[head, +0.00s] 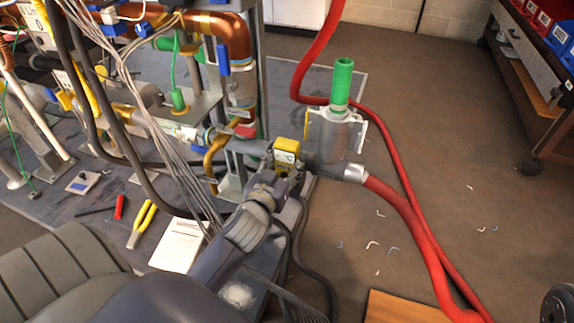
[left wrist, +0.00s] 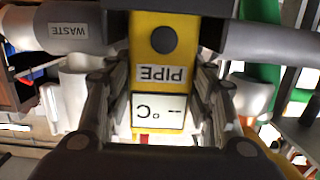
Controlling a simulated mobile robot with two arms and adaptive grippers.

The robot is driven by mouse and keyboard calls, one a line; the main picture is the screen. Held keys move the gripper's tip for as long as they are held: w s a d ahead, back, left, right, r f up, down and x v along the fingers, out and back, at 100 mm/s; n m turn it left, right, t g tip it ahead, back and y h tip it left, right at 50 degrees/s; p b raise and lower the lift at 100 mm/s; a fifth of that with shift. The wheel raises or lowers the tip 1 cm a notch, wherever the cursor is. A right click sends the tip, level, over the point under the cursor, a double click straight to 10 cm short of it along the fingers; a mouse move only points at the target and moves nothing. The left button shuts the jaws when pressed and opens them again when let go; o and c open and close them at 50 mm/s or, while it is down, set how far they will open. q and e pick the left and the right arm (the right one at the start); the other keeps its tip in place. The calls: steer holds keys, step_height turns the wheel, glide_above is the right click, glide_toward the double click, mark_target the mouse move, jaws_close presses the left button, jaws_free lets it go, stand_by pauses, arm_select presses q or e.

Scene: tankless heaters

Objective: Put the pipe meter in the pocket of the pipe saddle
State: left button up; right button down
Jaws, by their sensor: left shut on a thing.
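The pipe meter (head: 287,148) is a yellow block with a dark round button, a PIPE label and a pale °C display. My left gripper (head: 281,172) is shut on it; in the left wrist view the pipe meter (left wrist: 163,40) stands between the two fingers (left wrist: 160,95). A grey pipe marked WASTE (left wrist: 70,30) passes behind or beside the meter. I cannot clearly make out the pipe saddle or its pocket, nor whether the meter touches the pipe.
Copper pipes (head: 236,40) and hanging grey cables (head: 165,120) crowd the left. Yellow-handled pliers (head: 142,222) and a paper sheet (head: 180,243) lie nearby.

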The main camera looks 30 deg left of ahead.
stand_by(0.3)
arm_select(q)
steer(key=shift+f, duration=0.1)
steer(key=o, duration=1.2)
